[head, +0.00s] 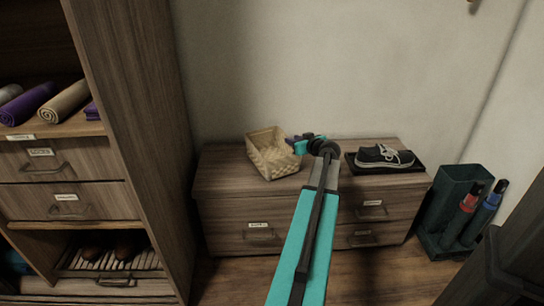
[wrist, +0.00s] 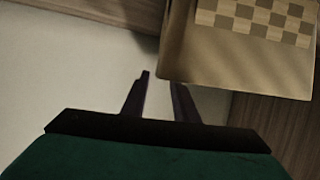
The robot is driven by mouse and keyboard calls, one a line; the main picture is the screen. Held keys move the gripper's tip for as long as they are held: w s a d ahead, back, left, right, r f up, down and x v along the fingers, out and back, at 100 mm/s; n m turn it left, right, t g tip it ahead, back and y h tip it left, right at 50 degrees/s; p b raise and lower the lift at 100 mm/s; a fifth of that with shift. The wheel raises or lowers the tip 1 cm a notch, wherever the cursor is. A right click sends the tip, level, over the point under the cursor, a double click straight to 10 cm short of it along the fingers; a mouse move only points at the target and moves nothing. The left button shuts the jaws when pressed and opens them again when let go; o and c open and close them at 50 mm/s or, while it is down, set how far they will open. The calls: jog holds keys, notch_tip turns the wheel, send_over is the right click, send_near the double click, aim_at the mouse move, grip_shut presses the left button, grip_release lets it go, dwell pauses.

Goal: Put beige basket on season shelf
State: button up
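The beige woven basket (head: 268,155) stands on top of the low wooden dresser, left of its middle. In the wrist view its checkered side (wrist: 235,50) fills the upper right. My gripper (head: 299,144) is close to the basket's right side in the head view. In the wrist view my gripper (wrist: 160,80) has its two dark fingers apart with nothing between them, and the basket's edge lies just beyond the tips. I cannot tell whether they touch. A tall wooden shelf unit (head: 130,100) stands at the left; its small labels are too small to read.
The low dresser (head: 225,175) also carries a dark shoe (head: 384,156) on a black tray. Rolled cloths (head: 62,103) lie on the tall unit's upper shelf, and shoes (head: 110,247) sit on a lower rack. A green umbrella stand (head: 445,205) is at the right.

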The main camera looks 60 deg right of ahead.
dwell(0.3)
jog(key=shift+d+b+x, duration=0.2)
jog(key=shift+b+x, duration=0.5)
jog(key=shift+x, duration=1.9)
jog(key=shift+s, duration=0.1)
grip_shut()
